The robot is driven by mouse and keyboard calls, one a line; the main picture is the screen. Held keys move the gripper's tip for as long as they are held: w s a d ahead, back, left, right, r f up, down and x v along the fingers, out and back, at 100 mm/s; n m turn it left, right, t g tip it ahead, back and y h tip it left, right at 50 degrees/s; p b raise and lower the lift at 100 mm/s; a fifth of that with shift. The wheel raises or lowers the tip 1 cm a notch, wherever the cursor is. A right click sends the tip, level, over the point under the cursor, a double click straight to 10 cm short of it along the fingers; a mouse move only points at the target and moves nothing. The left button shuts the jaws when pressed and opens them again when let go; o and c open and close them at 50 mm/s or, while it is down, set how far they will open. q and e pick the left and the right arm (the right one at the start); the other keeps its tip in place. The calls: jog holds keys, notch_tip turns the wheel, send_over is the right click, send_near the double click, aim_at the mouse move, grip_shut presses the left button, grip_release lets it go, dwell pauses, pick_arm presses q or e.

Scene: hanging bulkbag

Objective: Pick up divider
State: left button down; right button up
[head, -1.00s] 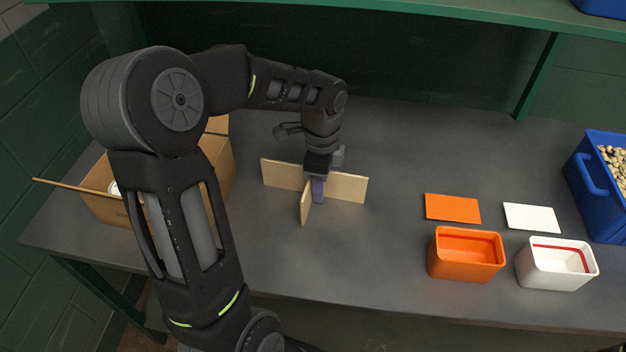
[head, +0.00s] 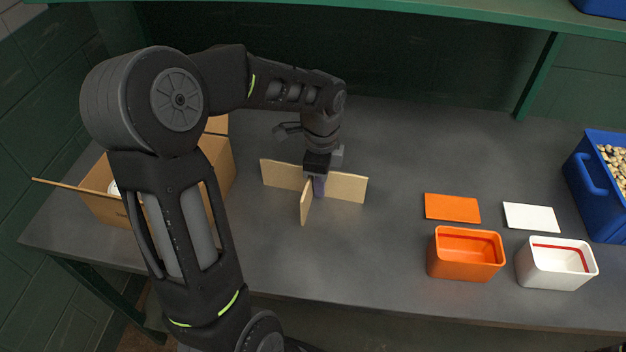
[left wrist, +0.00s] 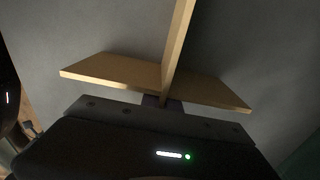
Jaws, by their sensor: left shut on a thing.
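The divider (head: 347,188) is a light wooden piece of crossed panels standing upright on the grey table, left of the middle in the head view. It also shows in the left wrist view (left wrist: 120,70), with one panel running up from the crossing. My left gripper (head: 318,187) points down at the middle of the divider and is shut on it near the crossing. The gripper hides part of the crossing. Its fingertips are mostly hidden in the left wrist view. My right gripper is not in view.
An open cardboard box (head: 218,170) stands at the left, partly behind my left arm. An orange box (head: 465,262) and a white box (head: 556,270) stand at the right, with an orange lid (head: 452,207) and white lid (head: 531,217) behind them. A blue bin (head: 590,190) stands far right.

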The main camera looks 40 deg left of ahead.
pick_arm(q)
notch_tip(320, 180, up, 10)
jog(key=shift+r, duration=0.1)
dwell(0.5)
dwell(0.5)
